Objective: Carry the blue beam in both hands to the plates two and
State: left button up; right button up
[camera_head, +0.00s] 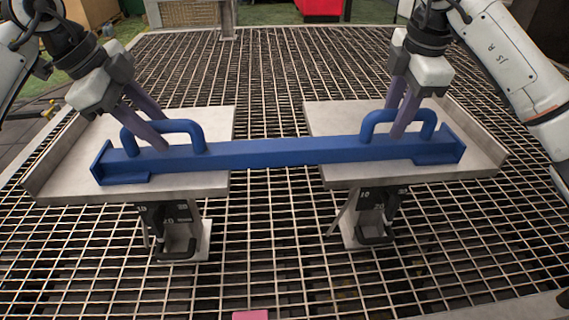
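The long blue beam (265,154) lies across two grey plates, the left plate (215,120) and the right plate (325,115), bridging the gap between them. It has a raised handle near each end, the left handle (198,136) and the right handle (428,124). My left gripper (158,140) is at the left handle, its purple fingers pointing down on either side of the bar. My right gripper (401,130) is at the right handle in the same way. Whether the fingers press on the bars cannot be told. The beam looks level and appears to rest on the plates.
Black numbered brackets (168,213) and (377,198) stand under the plates' front edges. An open metal grating (275,230) surrounds them. A pink block (250,315) shows at the bottom edge. A red box (320,8) stands far behind.

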pick_arm(q)
jog(key=shift+o, duration=0.5)
jog(key=shift+r, duration=0.1)
pick_arm(e)
jog(key=shift+o, duration=0.5)
jog(key=shift+r, duration=0.1)
jog(key=shift+r, duration=0.15)
pick_arm(q)
jog(key=v, duration=1.2)
pick_arm(e)
notch_tip(320, 180, up, 12)
jog(key=s, duration=0.2)
jog(key=shift+s+f, duration=0.2)
jog(key=shift+f, duration=0.05)
pick_arm(q)
jog(key=shift+d, duration=0.1)
